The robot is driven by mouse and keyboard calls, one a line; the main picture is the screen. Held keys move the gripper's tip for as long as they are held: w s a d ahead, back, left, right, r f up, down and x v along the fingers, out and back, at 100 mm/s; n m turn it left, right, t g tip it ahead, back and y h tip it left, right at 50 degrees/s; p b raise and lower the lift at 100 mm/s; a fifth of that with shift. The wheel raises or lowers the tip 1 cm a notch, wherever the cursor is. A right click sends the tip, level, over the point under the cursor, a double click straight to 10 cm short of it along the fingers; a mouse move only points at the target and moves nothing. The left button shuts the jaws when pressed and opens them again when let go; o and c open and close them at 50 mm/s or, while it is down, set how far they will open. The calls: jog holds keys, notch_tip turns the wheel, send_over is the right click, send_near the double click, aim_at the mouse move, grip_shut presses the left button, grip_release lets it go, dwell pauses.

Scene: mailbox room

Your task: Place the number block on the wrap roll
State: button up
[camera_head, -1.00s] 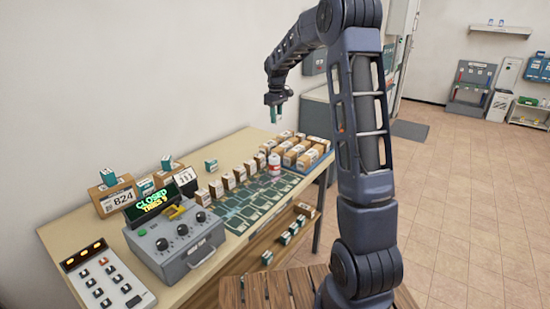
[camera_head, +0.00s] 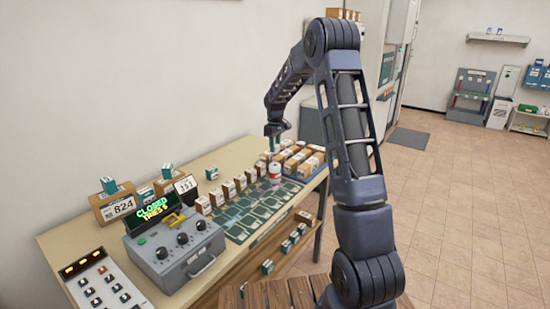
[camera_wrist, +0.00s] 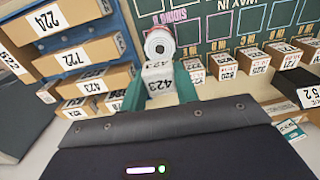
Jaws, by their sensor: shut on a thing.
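My gripper (camera_wrist: 161,90) is shut on the number block (camera_wrist: 159,72), a white block marked 423, held between its teal fingers. In the head view my gripper (camera_head: 274,136) hangs over the far part of the table, and the block there is small and hard to make out. The wrap roll (camera_head: 274,168), white with a red band, stands upright just below it at the back of the green mat. In the wrist view the wrap roll (camera_wrist: 159,44) shows its round top and core hole just beyond the block. I cannot tell whether block and roll touch.
Numbered cartons lie in a blue tray (camera_wrist: 128,33) beside the roll. A row of small boxes (camera_head: 229,188) lines the green mat (camera_head: 251,214). A grey control box (camera_head: 177,255) with a CLOSED sign and a keypad stand at the near end of the table.

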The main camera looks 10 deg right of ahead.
jog(key=shift+f, duration=2.9)
jog(key=o, duration=0.9)
jog(key=shift+f, duration=0.1)
jog(key=shift+o, duration=0.2)
